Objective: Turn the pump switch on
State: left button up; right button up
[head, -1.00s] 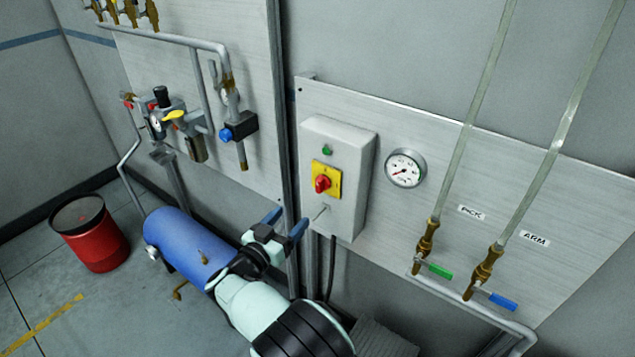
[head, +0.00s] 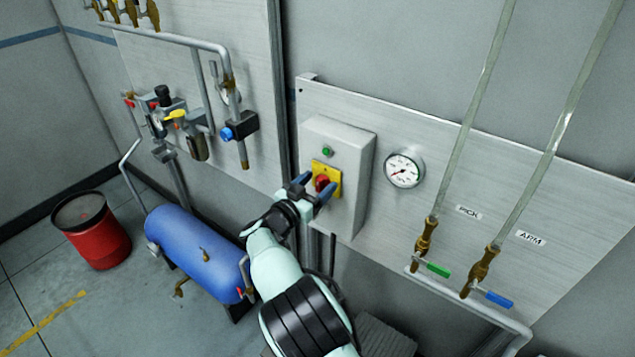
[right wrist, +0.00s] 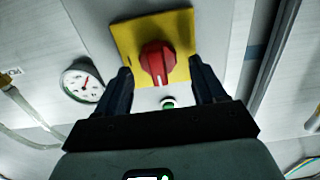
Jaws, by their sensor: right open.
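The pump switch (head: 322,183) is a red rotary knob on a yellow plate (head: 334,171), on the front of a grey box (head: 343,137). My right gripper (head: 313,187) is open in front of it, its two blue fingers on either side of the knob. In the right wrist view the red knob (right wrist: 157,62) shows between the fingertips (right wrist: 160,75), with a white mark on it. I cannot tell whether the fingers touch it. A green lamp (head: 327,152) sits above the plate. My left gripper is not in view.
A round gauge (head: 404,170) is right of the box. Two pipes with a green-handled valve (head: 437,270) and a blue-handled valve (head: 499,300) are further right. A blue tank (head: 190,250) and a red drum (head: 97,240) stand at the lower left.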

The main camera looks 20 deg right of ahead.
jog(key=shift+w+d, duration=0.15)
jog(key=shift+d, duration=0.1)
jog(key=c, duration=1.1)
jog(key=shift+o, duration=0.2)
